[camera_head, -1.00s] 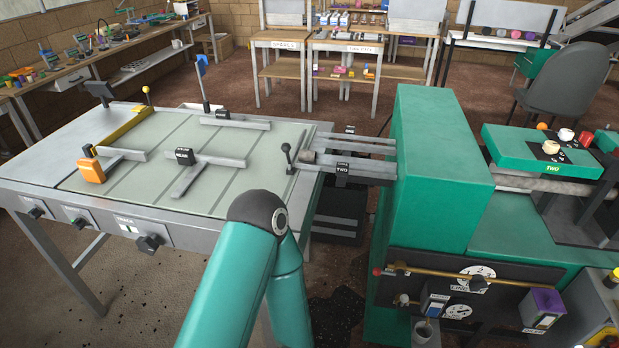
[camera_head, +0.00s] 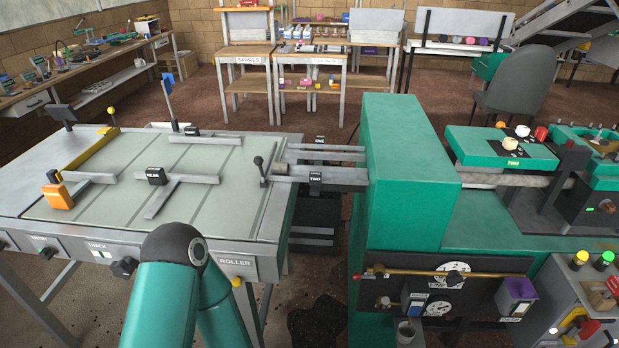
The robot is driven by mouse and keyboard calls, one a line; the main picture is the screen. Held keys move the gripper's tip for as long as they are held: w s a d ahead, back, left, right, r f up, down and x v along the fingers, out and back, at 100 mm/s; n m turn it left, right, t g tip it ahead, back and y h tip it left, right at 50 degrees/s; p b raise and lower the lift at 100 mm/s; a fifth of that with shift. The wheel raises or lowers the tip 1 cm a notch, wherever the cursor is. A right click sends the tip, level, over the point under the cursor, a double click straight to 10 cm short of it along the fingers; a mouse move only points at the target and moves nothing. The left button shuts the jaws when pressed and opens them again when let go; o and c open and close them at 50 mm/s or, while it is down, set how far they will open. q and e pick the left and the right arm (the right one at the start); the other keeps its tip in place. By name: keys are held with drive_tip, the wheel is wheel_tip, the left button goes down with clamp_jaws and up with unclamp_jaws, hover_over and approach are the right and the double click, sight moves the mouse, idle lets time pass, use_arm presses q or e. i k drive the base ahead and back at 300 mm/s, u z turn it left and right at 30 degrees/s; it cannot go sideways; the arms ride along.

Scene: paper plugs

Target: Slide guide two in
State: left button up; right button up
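Guide two is a grey bar with a black block marked TWO (camera_head: 316,182). It lies between the table's right end and the tall green housing (camera_head: 408,170). Its right end meets the housing's left face. A similar bar with a black tag marked ONE (camera_head: 320,145) lies behind it. A dark lever (camera_head: 261,170) stands at the table's right edge, close to the left end of guide two. One of my teal arm links with a dark joint shows at the bottom, in front of the table. Neither of my grippers is in view.
The grey table (camera_head: 225,240) carries flat bars, a block marked REAR (camera_head: 156,176) and an orange block (camera_head: 57,197). A control panel (camera_head: 445,290) fronts the green machine. Dark floor shows between table and machine.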

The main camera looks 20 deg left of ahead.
sight(315, 179)
drive_tip(key=z, duration=0.05)
drive_tip(key=i, duration=1)
drive_tip(key=u, duration=0.05)
